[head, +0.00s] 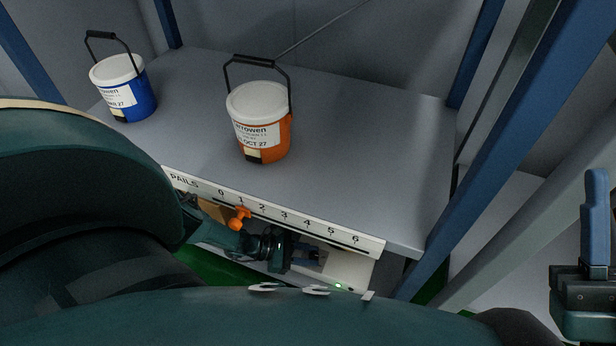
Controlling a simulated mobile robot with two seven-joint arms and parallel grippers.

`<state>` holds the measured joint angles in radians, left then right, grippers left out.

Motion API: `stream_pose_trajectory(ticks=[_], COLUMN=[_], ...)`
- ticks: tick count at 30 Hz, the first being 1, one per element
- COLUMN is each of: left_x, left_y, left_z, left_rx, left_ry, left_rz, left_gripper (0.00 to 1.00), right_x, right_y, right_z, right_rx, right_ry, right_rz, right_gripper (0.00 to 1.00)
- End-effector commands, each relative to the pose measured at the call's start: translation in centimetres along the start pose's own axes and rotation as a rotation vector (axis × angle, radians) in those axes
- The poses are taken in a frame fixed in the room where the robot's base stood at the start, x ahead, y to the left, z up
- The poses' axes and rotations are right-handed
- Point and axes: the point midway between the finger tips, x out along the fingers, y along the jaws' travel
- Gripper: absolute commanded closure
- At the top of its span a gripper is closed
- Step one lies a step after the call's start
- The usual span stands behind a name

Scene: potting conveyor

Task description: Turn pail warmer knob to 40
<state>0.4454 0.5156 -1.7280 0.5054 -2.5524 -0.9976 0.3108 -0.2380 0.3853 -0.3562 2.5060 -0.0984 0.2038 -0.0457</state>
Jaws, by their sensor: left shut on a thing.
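A white box (349,271) with a small lit green light sits under the right end of the shelf's front edge; it looks like the pail warmer. My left gripper (318,258) reaches in from the left below the shelf edge, against the left side of this box. It is shut on what appears to be the warmer knob. The fingers hide the knob, so its pointer and any dial marks cannot be read. My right gripper (597,215) is at the right edge, upright and away from the shelf; its opening cannot be made out.
An orange pail (273,140) and a blue pail (141,98) stand on the grey shelf (360,150). Blue posts (500,150) flank the shelf.

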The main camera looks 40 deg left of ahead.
Motion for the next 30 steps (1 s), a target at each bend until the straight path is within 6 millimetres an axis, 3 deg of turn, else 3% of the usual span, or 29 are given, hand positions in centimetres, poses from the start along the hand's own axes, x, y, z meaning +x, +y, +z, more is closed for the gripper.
stream_pose_trajectory(ticks=[16,17,18,24,30], left_x=[0.20,0.20,0.20,0.14,0.08], left_y=[0.31,0.31,0.30,0.17,0.11], left_z=[0.26,0.26,0.26,0.15,0.09], left_rx=[0.014,0.014,0.013,0.012,0.011], left_ry=[-0.008,-0.008,-0.008,-0.006,-0.004], left_rz=[-0.020,-0.020,-0.020,-0.022,-0.023], left_gripper=[0.97,0.73,0.70,0.54,0.52], right_x=[-0.01,-0.01,-0.01,0.00,0.01], right_y=[0.02,0.02,0.03,0.03,0.03], right_z=[0.01,0.01,0.01,0.00,-0.01], right_rx=[-0.001,-0.001,-0.001,-0.001,-0.001], right_ry=[0.000,0.000,0.000,0.000,0.000], right_rz=[0.000,0.000,0.000,0.000,0.000], right_gripper=[0.64,0.64,0.64,0.64,0.64])
